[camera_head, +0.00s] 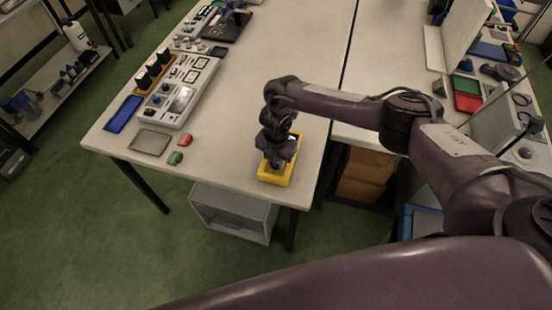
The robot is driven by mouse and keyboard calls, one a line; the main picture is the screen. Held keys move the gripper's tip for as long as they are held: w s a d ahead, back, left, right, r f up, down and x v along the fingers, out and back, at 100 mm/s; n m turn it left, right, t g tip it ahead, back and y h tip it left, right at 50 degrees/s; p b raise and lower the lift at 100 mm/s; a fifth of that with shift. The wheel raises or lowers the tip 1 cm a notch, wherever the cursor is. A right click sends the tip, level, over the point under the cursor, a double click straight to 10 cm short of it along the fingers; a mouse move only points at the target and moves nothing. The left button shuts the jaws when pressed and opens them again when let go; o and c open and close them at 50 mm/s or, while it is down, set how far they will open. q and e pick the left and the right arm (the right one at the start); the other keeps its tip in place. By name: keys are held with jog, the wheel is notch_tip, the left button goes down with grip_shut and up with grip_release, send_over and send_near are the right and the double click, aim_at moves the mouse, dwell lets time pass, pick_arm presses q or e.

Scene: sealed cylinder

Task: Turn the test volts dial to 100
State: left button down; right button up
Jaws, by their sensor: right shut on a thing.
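A small yellow-cased tester (268,178) lies on the near right part of the white bench. My right gripper (278,162) points straight down over it, in the middle of its face. It is shut on the tester's dial, which the fingers hide almost fully. The dial's marks and pointer cannot be read from here. My left gripper is not in view.
The white bench (235,95) is bare around the tester. A grey instrument panel (183,100), a blue tray (123,113), a grey pad (149,142), and red (184,140) and green (175,158) blocks lie left. A second bench (372,137) stands right.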

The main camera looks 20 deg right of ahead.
aim_at(276, 162)
jog(key=shift+f+n+b, duration=0.15)
jog(key=shift+n+b, duration=0.65)
jog(key=shift+b, duration=0.25)
jog(key=n+b, duration=1)
jog(key=n, duration=0.1)
jog(key=shift+n, duration=0.3)
jog(key=shift+r+n+b, duration=0.2)
jog(key=shift+n+b, duration=0.8)
jog(key=shift+n, duration=1.2)
jog(key=o, duration=1)
notch_tip(276, 162, up, 8)
jog(key=shift+f+p, duration=0.1)
jog(key=shift+p, duration=0.4)
